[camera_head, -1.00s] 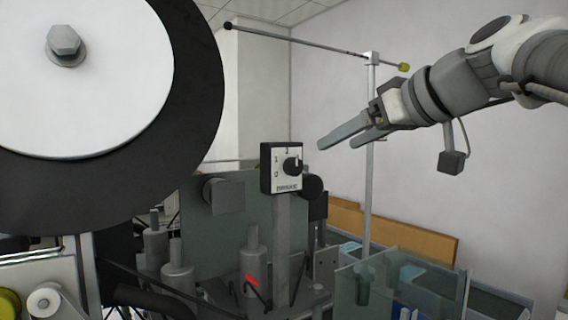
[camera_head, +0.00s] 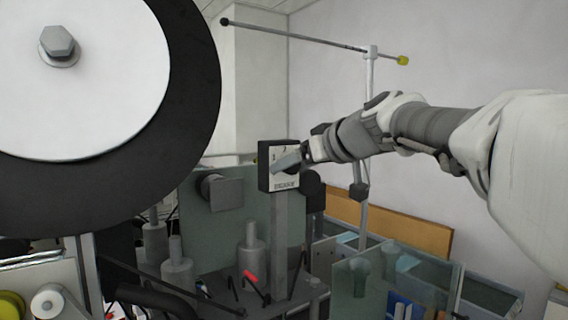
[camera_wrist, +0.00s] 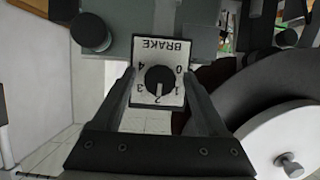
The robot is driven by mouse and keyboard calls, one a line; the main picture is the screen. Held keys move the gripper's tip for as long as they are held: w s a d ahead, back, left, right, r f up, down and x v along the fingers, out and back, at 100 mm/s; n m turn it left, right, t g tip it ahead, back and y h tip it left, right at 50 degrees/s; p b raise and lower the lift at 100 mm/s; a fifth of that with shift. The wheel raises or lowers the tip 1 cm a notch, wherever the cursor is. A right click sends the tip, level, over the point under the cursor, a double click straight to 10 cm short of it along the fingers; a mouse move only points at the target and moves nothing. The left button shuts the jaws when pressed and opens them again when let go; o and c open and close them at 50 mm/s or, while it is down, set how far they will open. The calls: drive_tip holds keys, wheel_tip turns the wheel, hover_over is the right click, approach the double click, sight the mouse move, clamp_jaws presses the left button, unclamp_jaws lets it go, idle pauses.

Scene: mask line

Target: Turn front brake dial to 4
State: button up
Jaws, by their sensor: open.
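The brake dial is a black box with a white face (camera_head: 283,184) on a grey post in the head view, where my gripper covers its knob. In the wrist view the face (camera_wrist: 146,99) appears upside down, with BRAKE and the numbers 0 to 4. Its round black knob (camera_wrist: 159,80) is in the middle, and its pointer seems to be toward 2. My gripper (camera_head: 284,163) is open in front of the face. In the wrist view its two fingers (camera_wrist: 157,76) stand left and right of the knob, with gaps on both sides.
A large black and white roll (camera_head: 100,90) fills the left of the head view. Grey cylinders (camera_head: 251,256) stand below the dial. A thin vertical pole (camera_head: 368,120) with a crossbar rises behind my arm. Glass-walled bins (camera_head: 390,280) are at the lower right.

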clamp_jaws()
